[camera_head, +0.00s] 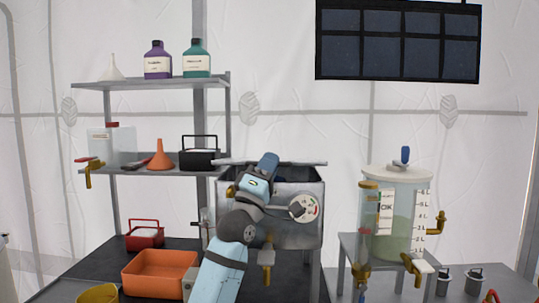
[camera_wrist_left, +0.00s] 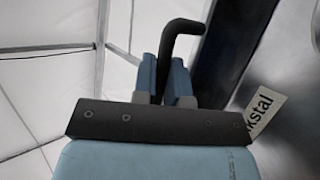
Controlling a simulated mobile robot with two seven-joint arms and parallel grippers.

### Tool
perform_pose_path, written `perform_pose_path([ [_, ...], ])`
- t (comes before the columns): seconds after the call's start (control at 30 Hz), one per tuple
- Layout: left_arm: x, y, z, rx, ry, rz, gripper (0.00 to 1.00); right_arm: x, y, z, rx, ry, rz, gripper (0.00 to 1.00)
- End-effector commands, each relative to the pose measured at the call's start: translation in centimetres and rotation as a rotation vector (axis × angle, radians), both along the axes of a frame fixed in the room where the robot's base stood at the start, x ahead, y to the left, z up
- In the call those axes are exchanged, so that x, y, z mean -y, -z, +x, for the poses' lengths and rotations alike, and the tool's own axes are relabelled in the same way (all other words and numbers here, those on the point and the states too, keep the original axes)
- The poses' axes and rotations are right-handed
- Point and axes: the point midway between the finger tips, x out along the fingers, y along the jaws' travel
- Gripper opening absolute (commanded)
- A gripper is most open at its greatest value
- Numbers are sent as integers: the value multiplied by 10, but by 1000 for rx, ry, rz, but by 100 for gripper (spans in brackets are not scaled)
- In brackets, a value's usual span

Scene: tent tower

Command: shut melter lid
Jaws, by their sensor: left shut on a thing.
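The melter (camera_head: 290,233) is a grey metal box with a round dial (camera_head: 303,208) and a brass tap (camera_head: 267,257) on its front. A thin grey slab, seemingly its lid (camera_head: 312,163), shows edge-on above the box, with a dark gap under it; its exact angle is unclear. My left gripper (camera_head: 268,166) is at the melter's top and hides part of the lid and front. In the left wrist view, my left gripper's blue fingers (camera_wrist_left: 165,78) are shut on a black hooked handle (camera_wrist_left: 183,32). My right gripper is not in view.
Left of the melter, a shelf (camera_head: 150,84) holds bottles, a funnel and a tank. An orange tray (camera_head: 160,272) and a red-handled box (camera_head: 144,236) sit on the dark table. A clear graduated tank (camera_head: 398,225) with brass taps stands on the right.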

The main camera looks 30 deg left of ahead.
Motion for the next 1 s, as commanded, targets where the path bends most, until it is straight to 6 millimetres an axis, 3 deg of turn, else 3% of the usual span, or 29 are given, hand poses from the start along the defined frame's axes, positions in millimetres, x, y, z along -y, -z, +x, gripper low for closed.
perform_pose_path([
  [0.5, 1, 6, -1, -2, 0, -1, 0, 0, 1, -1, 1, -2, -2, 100],
  [0.53, 1, 6, -1, -2, 0, -1, 17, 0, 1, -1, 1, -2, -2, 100],
  [0.63, 1, 6, -1, -1, 0, -1, 37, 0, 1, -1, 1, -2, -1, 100],
  [1.0, 0, 10, -5, -1, 0, 0, 37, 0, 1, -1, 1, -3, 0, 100],
])
